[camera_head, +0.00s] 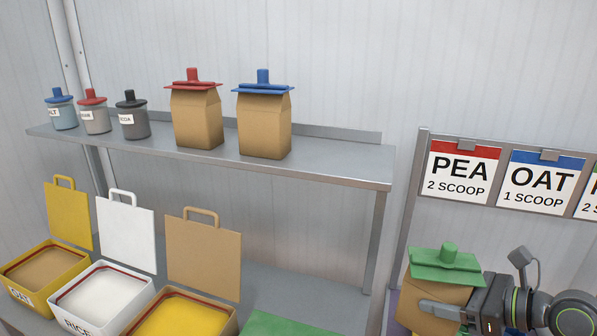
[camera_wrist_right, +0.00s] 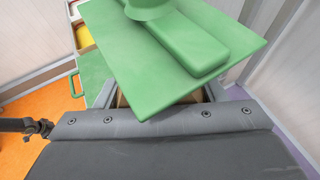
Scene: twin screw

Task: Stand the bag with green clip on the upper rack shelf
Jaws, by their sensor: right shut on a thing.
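The brown paper bag (camera_head: 432,297) with the green clip (camera_head: 445,262) is at the lower right of the head view. My right gripper (camera_head: 440,309) is shut on the bag and holds it upright, a little tilted, to the right of the rack and lower than the upper shelf. In the right wrist view the green clip (camera_wrist_right: 185,50) fills the upper middle and hides most of the bag. The upper rack shelf (camera_head: 330,160) carries a bag with a red clip (camera_head: 197,118) and a bag with a blue clip (camera_head: 264,122). My left gripper is not in view.
Several lidded jars, such as the black-lidded one (camera_head: 133,120), stand at the shelf's left. The shelf is bare right of the blue-clip bag. Open bins, such as the white one (camera_head: 92,308), stand below. A sign board with a PEA card (camera_head: 460,171) hangs at the right.

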